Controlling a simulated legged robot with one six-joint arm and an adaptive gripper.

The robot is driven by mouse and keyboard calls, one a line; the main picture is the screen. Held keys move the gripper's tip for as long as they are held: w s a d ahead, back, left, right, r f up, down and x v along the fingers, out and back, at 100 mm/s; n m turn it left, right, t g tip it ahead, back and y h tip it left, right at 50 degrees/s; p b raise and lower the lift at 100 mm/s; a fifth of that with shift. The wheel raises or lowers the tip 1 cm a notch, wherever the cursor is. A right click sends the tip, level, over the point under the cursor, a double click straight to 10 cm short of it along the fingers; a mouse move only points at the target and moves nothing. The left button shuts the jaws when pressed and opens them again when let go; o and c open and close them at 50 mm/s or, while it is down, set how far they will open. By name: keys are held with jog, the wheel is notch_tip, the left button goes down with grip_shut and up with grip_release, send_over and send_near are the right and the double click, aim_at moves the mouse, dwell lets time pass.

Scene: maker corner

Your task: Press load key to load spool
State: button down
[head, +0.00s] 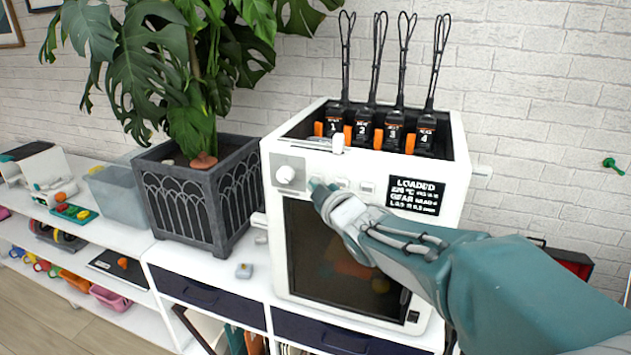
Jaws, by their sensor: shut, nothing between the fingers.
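A white box-shaped machine (450,195), which looks like a 3D printer, stands on the white shelf unit. Its front panel has a round white knob (286,175), a row of small pale keys (342,183), and a black display (416,196) whose top line reads "LOADED". Several numbered spool modules (394,133) with orange parts and black loops sit in its open top. My gripper (319,187) is shut and empty, its tip at the left key of the row and covering part of it. I cannot tell whether it touches the key. Key labels are not legible.
A large plant in a dark grey planter (205,200) stands left of the machine. A clear bin (117,190) and small tools are farther left. My arm covers the machine's lower right.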

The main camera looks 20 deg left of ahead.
dwell(0.4)
jog(key=shift+s, duration=0.75)
jog(key=s, duration=0.5)
dwell(0.8)
